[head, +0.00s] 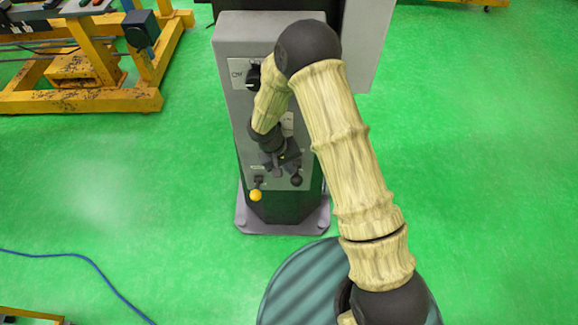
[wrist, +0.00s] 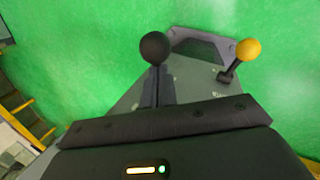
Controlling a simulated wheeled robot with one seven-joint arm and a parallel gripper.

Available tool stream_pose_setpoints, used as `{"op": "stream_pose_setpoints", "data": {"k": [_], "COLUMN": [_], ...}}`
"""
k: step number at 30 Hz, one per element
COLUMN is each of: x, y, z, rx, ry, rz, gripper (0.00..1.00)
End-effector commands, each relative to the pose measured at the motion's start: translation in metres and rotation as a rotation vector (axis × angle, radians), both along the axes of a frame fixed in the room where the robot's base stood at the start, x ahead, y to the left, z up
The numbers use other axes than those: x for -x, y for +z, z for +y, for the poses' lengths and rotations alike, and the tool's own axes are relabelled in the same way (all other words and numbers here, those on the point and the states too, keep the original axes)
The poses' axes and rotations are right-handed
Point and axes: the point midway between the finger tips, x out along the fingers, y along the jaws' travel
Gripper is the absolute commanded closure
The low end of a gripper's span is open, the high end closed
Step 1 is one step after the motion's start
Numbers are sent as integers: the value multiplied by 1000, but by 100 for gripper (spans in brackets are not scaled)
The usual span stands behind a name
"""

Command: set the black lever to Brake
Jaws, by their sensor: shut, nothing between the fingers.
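The black lever shows its round black knob (head: 297,180) at the lower right of the control panel in the head view. The knob also shows in the wrist view (wrist: 155,47), upper middle. My gripper (head: 278,172) is over the lower panel, just left of the black knob in the head view. It is shut with nothing held. In the wrist view, dark narrow parts lie just below the knob; whether finger and lever touch I cannot tell. The lever's shaft and its position label are mostly hidden or too small to read.
A lever with a yellow ball (head: 256,195) stands left of the black one. A black rotary knob (head: 253,78) is higher on the grey pedestal (head: 232,45). A yellow frame (head: 80,102) stands at the left. Green floor around the pedestal is open; a blue cable (head: 92,263) lies at lower left.

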Motion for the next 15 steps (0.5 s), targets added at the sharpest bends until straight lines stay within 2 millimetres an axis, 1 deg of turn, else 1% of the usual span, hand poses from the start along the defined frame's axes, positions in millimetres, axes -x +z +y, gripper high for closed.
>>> {"op": "stream_pose_setpoints", "data": {"k": [15], "x": [7], "y": [-12], "z": [1], "rx": [3], "ry": [4], "rz": [-77], "gripper": [100]}}
